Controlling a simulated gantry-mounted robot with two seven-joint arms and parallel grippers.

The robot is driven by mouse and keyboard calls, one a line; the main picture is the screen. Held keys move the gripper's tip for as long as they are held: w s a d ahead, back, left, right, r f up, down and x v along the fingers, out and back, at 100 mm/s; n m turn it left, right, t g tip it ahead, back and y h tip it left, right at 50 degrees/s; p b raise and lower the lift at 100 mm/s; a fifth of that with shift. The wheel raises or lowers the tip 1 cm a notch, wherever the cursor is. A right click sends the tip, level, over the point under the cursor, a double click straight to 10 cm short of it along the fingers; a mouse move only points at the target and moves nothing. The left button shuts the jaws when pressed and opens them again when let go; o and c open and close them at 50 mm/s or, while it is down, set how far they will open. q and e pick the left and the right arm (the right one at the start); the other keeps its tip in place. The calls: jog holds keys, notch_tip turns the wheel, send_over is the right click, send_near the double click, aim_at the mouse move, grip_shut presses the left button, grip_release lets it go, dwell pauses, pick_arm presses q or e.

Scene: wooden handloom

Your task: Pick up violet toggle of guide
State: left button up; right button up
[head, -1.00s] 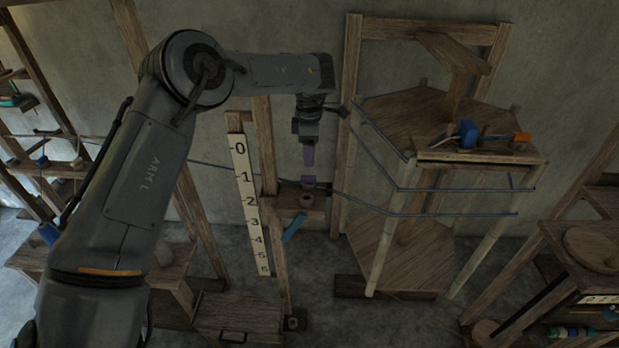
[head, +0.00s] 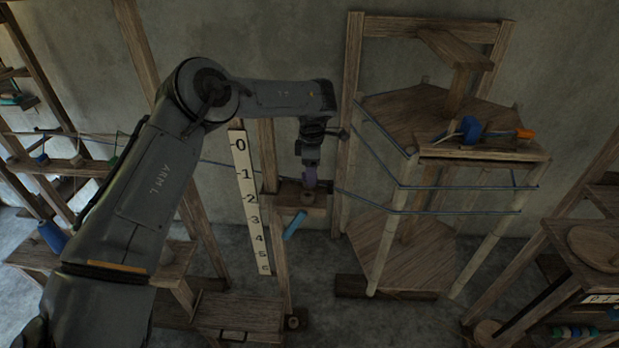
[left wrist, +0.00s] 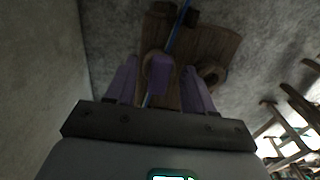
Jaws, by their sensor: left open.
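The violet toggle (left wrist: 159,76) of the guide stands on a small wooden block (left wrist: 212,45) in the left wrist view. My left gripper (left wrist: 158,88) is open, with its two purple fingers on either side of the toggle and apart from it. In the head view the left gripper (head: 310,181) points down just above the guide's wooden block (head: 291,194); there its fingers largely hide the toggle. A blue thread (left wrist: 177,32) runs across the block by the toggle. My right gripper is not in view.
A numbered scale (head: 249,203) stands left of the guide block. A light blue peg (head: 295,225) hangs below it. A wooden warping frame (head: 440,165) wound with blue thread stands to the right, with a blue and an orange piece on top.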

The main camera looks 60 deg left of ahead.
pick_arm(q)
grip_shut()
